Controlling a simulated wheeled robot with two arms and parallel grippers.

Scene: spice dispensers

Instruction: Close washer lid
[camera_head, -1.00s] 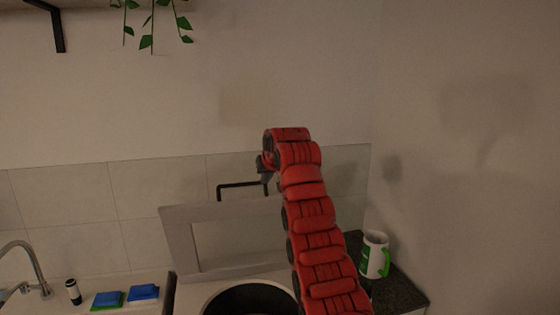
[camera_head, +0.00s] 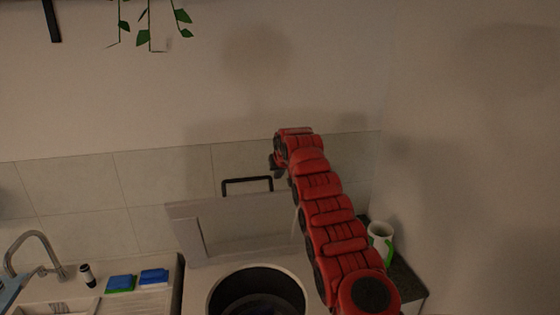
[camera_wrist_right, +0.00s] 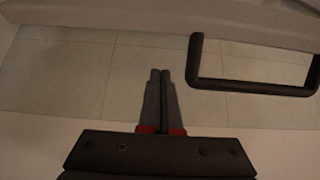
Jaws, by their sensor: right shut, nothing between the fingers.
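The washer lid (camera_head: 235,228) is a grey panel standing raised behind the round dark drum opening (camera_head: 257,292). A black bar handle (camera_head: 247,181) sticks up at its top edge; the handle also shows large in the right wrist view (camera_wrist_right: 255,86). My right arm reaches up over the right side of the lid. My right gripper (camera_head: 277,174) is near the lid's top edge, just right of the handle. In the wrist view its two fingers (camera_wrist_right: 160,75) are together and empty, beside the handle and apart from it. My left gripper is out of view.
A white and green mug (camera_head: 380,240) stands on the dark counter at right. Sponges (camera_head: 121,283), a small bottle (camera_head: 87,275) and a faucet (camera_head: 40,245) are by the sink at left. A tiled wall (camera_head: 150,185) stands behind the lid.

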